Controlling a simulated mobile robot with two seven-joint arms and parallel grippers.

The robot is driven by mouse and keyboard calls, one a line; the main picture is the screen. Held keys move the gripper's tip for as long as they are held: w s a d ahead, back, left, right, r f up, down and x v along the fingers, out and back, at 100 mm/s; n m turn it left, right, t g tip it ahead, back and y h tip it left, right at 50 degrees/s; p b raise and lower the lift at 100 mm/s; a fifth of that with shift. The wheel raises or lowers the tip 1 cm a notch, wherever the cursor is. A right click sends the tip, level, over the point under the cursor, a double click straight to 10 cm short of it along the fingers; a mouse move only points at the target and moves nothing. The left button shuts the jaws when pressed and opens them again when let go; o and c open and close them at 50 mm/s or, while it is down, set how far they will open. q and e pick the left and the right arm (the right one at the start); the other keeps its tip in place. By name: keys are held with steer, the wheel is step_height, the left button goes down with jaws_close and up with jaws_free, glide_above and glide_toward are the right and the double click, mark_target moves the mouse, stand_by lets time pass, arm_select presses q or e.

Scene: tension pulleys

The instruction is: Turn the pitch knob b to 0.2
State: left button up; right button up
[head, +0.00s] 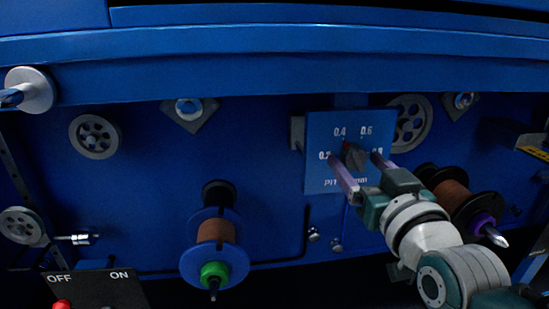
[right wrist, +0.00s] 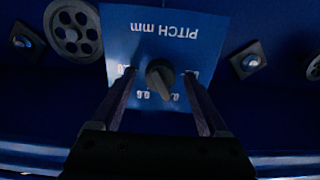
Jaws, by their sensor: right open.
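A blue plate (head: 322,178) marked "PITCH mm" carries a dark pitch knob (head: 354,156) with the numbers 0.2, 0.4, 0.6 and 0.8 around its upper side. The plate (right wrist: 120,40) appears upside down in the right wrist view, with the knob (right wrist: 158,74) near its middle. The knob's pointer seems directed near 0.4; its exact reading is hard to tell. My right gripper (head: 354,158) is open, with one finger on each side of the knob. In the right wrist view a gap shows between the knob and each finger. My left gripper is not in view.
A spool with a green cap (head: 214,271) sticks out left of the plate, and a spool with a purple collar (head: 482,222) is near my right arm. Grey pulleys (head: 95,137) and a wheel (head: 410,122) sit on the blue panel. An OFF/ON box (head: 95,288) is at lower left.

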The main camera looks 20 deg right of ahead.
steer(key=shift+c, duration=0.3)
jaws_close()
stand_by(0.3)
steer(key=shift+n, duration=0.4)
steer(key=shift+r+n+p, duration=0.1)
steer(key=shift+n+p, duration=0.6)
steer(key=shift+n, duration=0.3)
steer(key=n, duration=0.2)
steer(key=shift+n+p, duration=0.3)
steer(key=shift+p, duration=0.05)
steer(key=n, duration=0.5)
steer(key=shift+n, duration=0.8)
